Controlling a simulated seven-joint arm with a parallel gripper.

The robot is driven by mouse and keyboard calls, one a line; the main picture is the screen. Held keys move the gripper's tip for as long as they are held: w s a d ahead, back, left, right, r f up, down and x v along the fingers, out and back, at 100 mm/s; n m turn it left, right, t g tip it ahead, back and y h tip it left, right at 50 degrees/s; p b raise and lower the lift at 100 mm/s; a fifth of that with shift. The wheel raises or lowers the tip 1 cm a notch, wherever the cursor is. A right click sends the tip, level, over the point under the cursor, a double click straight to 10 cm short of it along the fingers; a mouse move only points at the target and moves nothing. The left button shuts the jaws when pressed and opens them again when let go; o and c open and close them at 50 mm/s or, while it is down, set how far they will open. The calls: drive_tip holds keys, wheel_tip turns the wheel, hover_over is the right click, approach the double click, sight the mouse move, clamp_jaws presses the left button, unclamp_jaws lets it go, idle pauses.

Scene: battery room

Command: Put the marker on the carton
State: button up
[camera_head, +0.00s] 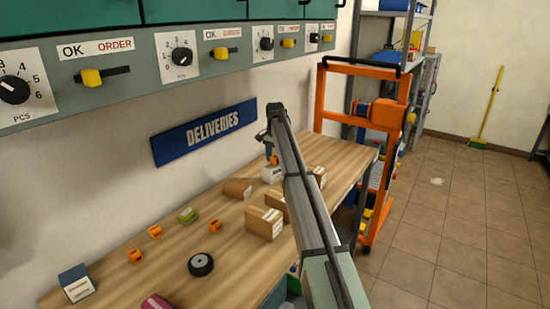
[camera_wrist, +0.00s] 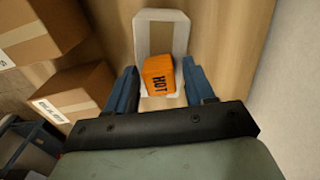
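An orange block lettered "HOT" (camera_wrist: 160,76), which looks like the marker, sits on a white box (camera_wrist: 177,31), which may be the carton. In the head view the orange block (camera_head: 274,160) shows as a small patch just over the white box (camera_head: 271,176). My gripper (camera_wrist: 159,68) is open, its two blue fingers on either side of the orange block. A narrow gap shows between the block and each finger. In the head view my arm hides part of the area, and the fingers are very small.
Brown boxes (camera_head: 264,222) stand beside the white box, and another (camera_head: 237,188) lies to its left. Orange pieces (camera_head: 155,231), a green item (camera_head: 187,215), a black wheel (camera_head: 201,264) and a blue-and-white box (camera_head: 76,283) lie farther left. The wall (camera_wrist: 295,90) is close on the right in the wrist view.

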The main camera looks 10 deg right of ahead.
sight(275, 156)
drive_tip(key=shift+o, duration=0.6)
wheel_tip(275, 156, up, 12)
drive_tip(key=shift+r, duration=0.15)
